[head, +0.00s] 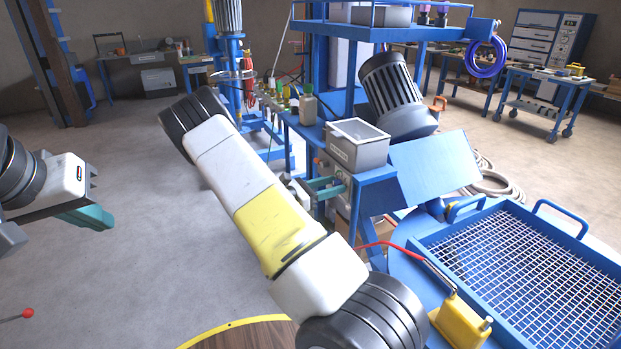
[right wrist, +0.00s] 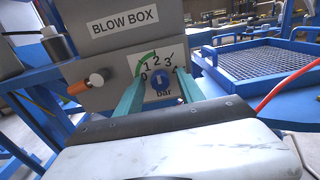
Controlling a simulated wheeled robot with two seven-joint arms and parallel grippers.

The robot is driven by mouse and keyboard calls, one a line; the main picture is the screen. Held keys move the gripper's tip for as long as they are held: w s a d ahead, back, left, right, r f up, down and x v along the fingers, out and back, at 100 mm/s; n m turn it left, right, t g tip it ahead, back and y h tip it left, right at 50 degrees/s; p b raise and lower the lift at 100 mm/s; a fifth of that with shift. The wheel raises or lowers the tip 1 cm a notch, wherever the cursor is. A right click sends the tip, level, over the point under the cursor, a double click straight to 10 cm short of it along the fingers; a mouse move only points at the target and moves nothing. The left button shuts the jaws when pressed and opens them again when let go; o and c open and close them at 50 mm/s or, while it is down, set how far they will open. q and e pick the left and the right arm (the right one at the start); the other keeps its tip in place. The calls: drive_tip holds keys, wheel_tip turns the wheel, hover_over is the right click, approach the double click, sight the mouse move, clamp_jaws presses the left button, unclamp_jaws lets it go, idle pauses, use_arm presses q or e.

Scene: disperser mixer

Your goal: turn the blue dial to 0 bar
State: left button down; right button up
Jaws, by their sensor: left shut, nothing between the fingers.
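The blue dial (right wrist: 160,87) sits on a white scale plate marked 0 to 4 bar, on the front of the grey blow box (right wrist: 130,50). The dial has a small white mark, too small to read a setting from surely. My right gripper (right wrist: 160,77) is open, its teal fingers on either side of the dial; I cannot tell whether they touch it. In the head view my right gripper (head: 326,188) is at the box front (head: 357,152), and the dial cannot be made out there. My left gripper (head: 88,217) is shut and empty at the far left, away from the box.
An orange-tipped knob (right wrist: 97,80) sticks out left of the scale plate. A blue tray with wire mesh (head: 530,262) and a yellow block with a red hose (head: 460,322) are on the right. Open floor lies left.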

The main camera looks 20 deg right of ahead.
drive_tip(key=shift+a, duration=0.1)
drive_tip(key=a, duration=0.7)
drive_tip(key=shift+s+a, duration=0.3)
